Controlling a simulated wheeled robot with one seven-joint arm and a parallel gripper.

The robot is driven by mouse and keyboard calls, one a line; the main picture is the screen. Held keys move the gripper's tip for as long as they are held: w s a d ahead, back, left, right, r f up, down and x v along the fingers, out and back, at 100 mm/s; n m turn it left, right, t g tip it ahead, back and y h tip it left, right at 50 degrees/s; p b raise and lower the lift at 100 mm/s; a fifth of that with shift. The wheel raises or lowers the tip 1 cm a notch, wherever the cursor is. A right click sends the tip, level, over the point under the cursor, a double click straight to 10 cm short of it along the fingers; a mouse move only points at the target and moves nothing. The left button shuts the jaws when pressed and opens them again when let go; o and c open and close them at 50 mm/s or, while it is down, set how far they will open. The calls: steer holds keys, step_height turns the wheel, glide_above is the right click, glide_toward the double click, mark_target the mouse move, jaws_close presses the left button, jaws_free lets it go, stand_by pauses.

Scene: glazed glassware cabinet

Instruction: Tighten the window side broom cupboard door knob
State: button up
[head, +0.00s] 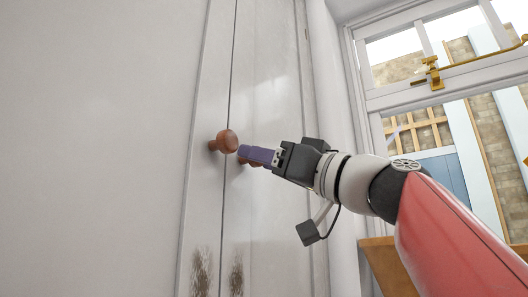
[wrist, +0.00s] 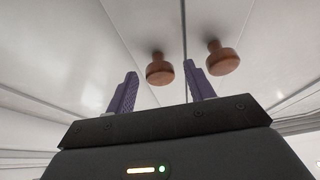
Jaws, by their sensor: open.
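Two round brown knobs sit on either side of the seam between the pale cupboard doors. The left knob (head: 224,142) is in full view from the head. The window side knob is mostly hidden there behind the purple fingers of my gripper (head: 250,154). In the wrist view, one knob (wrist: 159,70) appears between the spread fingertips of my gripper (wrist: 164,82), and the other knob (wrist: 222,60) is just outside the right finger. I cannot tell for certain which of these is the window side one. My gripper is open, and neither finger visibly grips a knob.
The window (head: 440,90) with a brass stay is at the right, past the cupboard's side. A wooden surface (head: 385,265) shows low behind my arm. The door (head: 270,240) has brown scuffs near the seam. Wide pale panelling (head: 100,140) fills the left.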

steer(key=shift+w+a+r, duration=0.1)
steer(key=shift+w+a, duration=0.1)
steer(key=c, duration=1)
steer(key=shift+o, duration=0.2)
steer(key=shift+s+m, duration=0.1)
steer(key=shift+m, duration=0.3)
